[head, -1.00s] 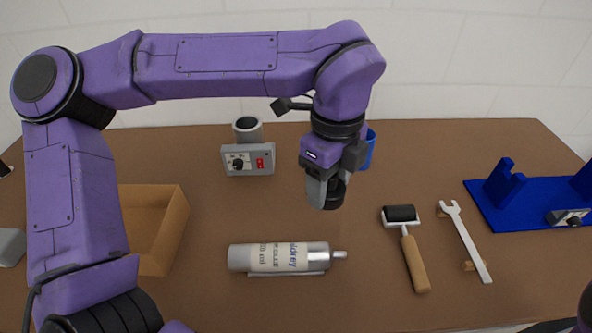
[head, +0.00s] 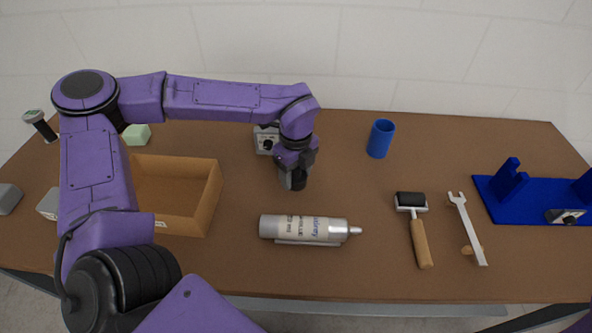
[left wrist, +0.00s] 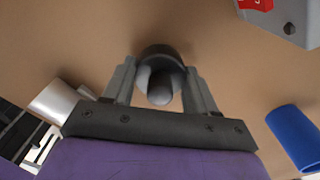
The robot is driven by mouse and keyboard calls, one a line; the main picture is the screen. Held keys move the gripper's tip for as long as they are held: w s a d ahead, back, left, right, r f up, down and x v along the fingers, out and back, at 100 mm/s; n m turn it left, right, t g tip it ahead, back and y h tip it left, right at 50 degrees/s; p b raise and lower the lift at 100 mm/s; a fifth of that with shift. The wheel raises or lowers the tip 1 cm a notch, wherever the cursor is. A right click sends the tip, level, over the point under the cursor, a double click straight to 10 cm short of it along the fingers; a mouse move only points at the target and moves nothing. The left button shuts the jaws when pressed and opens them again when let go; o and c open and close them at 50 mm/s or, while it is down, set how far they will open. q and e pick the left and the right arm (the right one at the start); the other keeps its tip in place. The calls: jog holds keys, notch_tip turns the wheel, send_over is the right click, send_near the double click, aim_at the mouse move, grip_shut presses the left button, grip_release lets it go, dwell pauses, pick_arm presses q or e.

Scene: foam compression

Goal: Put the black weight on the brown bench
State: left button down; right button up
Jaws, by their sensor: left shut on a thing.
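The black weight (head: 299,182) is a small dark cylinder, held upright at the tip of my left gripper (head: 291,176). In the left wrist view, the weight (left wrist: 160,57) sits between the two grey fingers of the left gripper (left wrist: 160,82), which are shut on it. The brown bench (head: 370,270) spreads below it. The weight is low over an open part of the bench; I cannot tell whether its base touches the surface. My right gripper is not in view.
A silver bottle (head: 300,228) lies just in front of the weight. An open brown box (head: 213,200) is to the left, a grey control box (head: 265,140) behind, and a blue cup (head: 380,138) to the right.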

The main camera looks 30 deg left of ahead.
pick_arm(q)
jog(key=shift+w+d+f, duration=0.1)
jog(key=shift+w+f, duration=0.15)
jog(key=shift+w, duration=0.1)
jog(key=c, duration=0.8)
grip_release()
jog(key=shift+f, duration=0.1)
jog(key=o, duration=0.5)
jog(key=shift+s, duration=0.25)
jog(key=shift+r, duration=0.35)
notch_tip(320, 180, up, 12)
jog(key=shift+f+b, duration=0.1)
jog(key=shift+b, duration=0.65)
